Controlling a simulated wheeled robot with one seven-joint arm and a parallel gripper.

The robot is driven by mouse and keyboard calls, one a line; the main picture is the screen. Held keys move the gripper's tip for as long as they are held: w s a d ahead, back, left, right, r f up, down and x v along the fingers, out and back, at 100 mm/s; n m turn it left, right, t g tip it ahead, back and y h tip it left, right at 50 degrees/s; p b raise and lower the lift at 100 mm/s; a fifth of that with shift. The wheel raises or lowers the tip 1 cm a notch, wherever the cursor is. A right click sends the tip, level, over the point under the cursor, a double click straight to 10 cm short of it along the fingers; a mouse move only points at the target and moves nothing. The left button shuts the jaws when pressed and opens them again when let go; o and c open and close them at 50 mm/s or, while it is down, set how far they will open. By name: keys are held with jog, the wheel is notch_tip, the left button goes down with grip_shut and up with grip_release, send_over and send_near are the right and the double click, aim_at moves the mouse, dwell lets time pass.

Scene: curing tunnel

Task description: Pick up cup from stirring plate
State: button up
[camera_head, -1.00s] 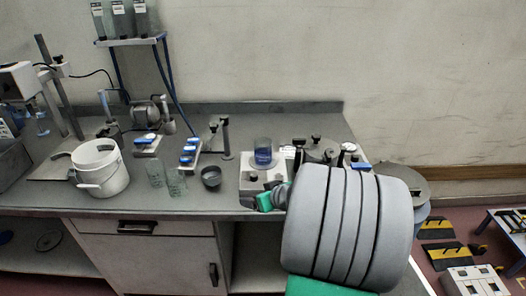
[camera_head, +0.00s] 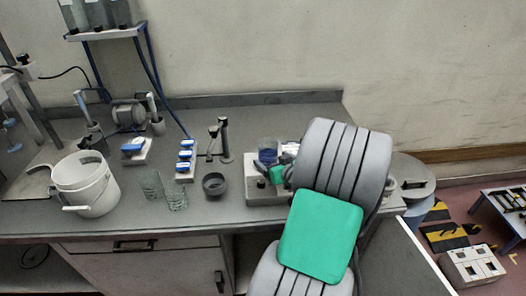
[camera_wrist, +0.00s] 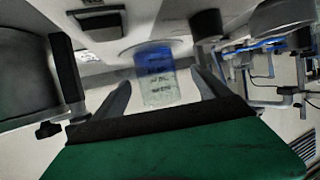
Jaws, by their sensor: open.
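The cup (camera_head: 267,152) is clear with blue contents and stands on the white stirring plate (camera_head: 258,198) near the right part of the bench. In the wrist view the cup (camera_wrist: 157,85) appears upside down, its blue end against the pale plate. My gripper (camera_wrist: 163,82) is open, with a dark finger on each side of the cup in that picture. I cannot tell whether the fingers touch it. In the head view my green-and-grey arm comes from the lower right and hides the right part of the plate and most of the gripper.
A small dark bowl (camera_head: 215,185) and clear beakers (camera_head: 174,195) stand left of the plate, with a white bucket (camera_head: 86,185) further left. A stand (camera_head: 224,142) rises behind the bowl. A round grey-lidded drum (camera_head: 410,172) is at the right.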

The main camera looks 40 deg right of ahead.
aim_at(269, 156)
jog(key=x, duration=0.2)
jog(key=p+x, duration=0.1)
jog(key=x, duration=0.2)
jog(key=shift+w+d+f+p, duration=0.1)
jog(key=shift+d+f+p, duration=0.2)
jog(key=shift+d+p, duration=0.1)
jog(key=shift+c, duration=0.5)
jog(key=c, duration=1.5)
